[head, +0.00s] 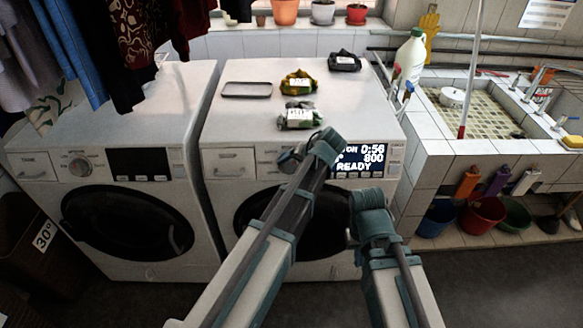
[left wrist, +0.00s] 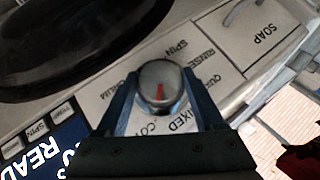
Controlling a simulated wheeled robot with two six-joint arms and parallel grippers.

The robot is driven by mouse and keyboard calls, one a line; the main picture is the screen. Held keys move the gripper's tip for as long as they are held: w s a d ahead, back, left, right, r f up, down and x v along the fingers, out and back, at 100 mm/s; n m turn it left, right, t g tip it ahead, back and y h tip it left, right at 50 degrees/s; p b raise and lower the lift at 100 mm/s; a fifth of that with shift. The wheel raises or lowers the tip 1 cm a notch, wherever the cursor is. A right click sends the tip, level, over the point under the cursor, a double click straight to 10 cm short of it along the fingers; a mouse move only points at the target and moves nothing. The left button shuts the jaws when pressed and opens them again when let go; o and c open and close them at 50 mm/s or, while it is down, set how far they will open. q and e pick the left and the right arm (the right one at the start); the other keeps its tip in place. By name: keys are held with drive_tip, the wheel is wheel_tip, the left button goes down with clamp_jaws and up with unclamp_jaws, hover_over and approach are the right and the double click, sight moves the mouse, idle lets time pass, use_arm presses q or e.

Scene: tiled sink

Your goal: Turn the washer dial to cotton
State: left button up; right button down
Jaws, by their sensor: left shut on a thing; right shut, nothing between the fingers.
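The dial (head: 287,161) is a round grey knob on the right washer's panel, left of its display (head: 362,160). In the left wrist view, the dial (left wrist: 160,76) has a red mark on its face and sits between the two fingers of my left gripper (left wrist: 160,92), which is shut on it. Labels around it include SPIN, RINSE, MIXED and a partly hidden COT. I cannot tell which label the mark faces. In the head view, my left gripper (head: 296,157) partly covers the dial. The display shows 0:56, 800 and READY, its left part hidden. My right gripper (head: 371,196) is shut and empty before the washer.
A second washer (head: 125,150) stands at left under hanging clothes. Packets and a grey tray (head: 247,90) lie on the right washer's top. The tiled sink (head: 480,105) is at right, with buckets below.

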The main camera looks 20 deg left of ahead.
idle(0.3)
use_arm(q)
drive_tip(key=o, duration=1.4)
drive_tip(key=shift+c, duration=0.2)
drive_tip(key=p+v, duration=1)
drive_tip(key=v, duration=0.3)
drive_tip(key=shift+d+r+p, duration=0.25)
drive_tip(key=shift+d+p, duration=0.05)
drive_tip(key=shift+d, duration=0.1)
drive_tip(key=shift+s+a, duration=0.1)
drive_tip(key=shift+s, duration=0.1)
